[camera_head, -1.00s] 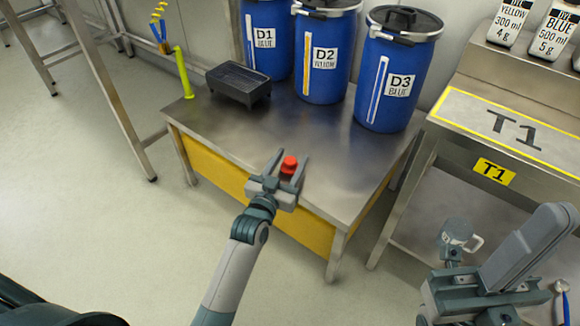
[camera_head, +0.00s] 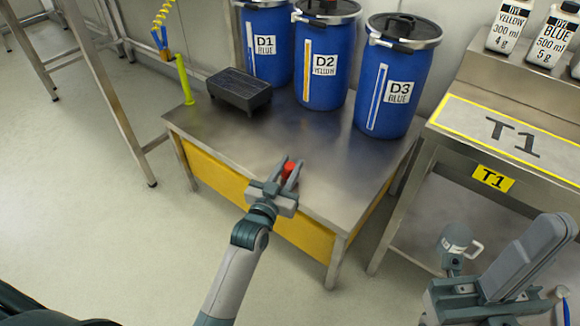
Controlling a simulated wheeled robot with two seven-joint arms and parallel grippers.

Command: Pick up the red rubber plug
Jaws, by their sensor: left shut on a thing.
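The red rubber plug (camera_head: 289,168) is a small red piece over the front part of the steel table. My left gripper (camera_head: 287,174) reaches in from the bottom left and is shut on the plug. Its two fingers stand on either side of it and hide part of its sides. I cannot tell whether the plug still touches the tabletop. My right gripper (camera_head: 508,262) is at the lower right, well away from the plug. Its jaw opening cannot be made out.
The steel table (camera_head: 220,139) has a yellow front panel. A black tray (camera_head: 240,94) and blue drums D1 (camera_head: 266,60), D2 (camera_head: 318,88) and D3 (camera_head: 385,110) stand at its back. Bench T1 (camera_head: 465,112) is at the right. The middle of the table is clear.

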